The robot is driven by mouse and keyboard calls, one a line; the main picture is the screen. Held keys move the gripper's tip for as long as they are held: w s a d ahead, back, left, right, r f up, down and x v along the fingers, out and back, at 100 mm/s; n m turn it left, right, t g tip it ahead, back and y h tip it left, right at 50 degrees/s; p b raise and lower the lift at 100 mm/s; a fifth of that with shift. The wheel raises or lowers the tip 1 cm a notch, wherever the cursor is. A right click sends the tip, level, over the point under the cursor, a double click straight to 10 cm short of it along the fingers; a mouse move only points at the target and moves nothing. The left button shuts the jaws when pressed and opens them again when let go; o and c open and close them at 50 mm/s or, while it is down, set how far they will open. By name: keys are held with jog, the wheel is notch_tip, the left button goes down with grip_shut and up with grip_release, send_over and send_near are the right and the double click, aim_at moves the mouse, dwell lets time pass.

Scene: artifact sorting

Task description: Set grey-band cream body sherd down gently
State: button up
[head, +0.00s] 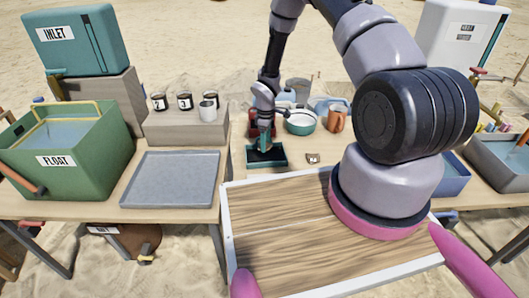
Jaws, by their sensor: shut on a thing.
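My gripper (264,148) reaches down over a small dark green tray (281,164) with a dark inside, at the back middle of the table. It is shut on the grey-band cream body sherd. The sherd itself is too small and hidden by the fingers to make out. I cannot tell whether it touches the tray's floor. A small brownish piece with a pale patch (313,158) lies on the table right of the tray.
A grey flat tray (170,181) lies left, below a block with several jars. A green FLOAT tank (65,150) stands far left. A white-and-teal bowl (301,123) and an orange-brown jug (335,119) stand behind. Bare table surrounds the small piece.

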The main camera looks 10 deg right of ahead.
aim_at(266, 156)
jog(key=shift+f, duration=2.4)
jog(key=shift+f, duration=0.1)
jog(key=o, duration=1.1)
jog(key=shift+c, duration=0.2)
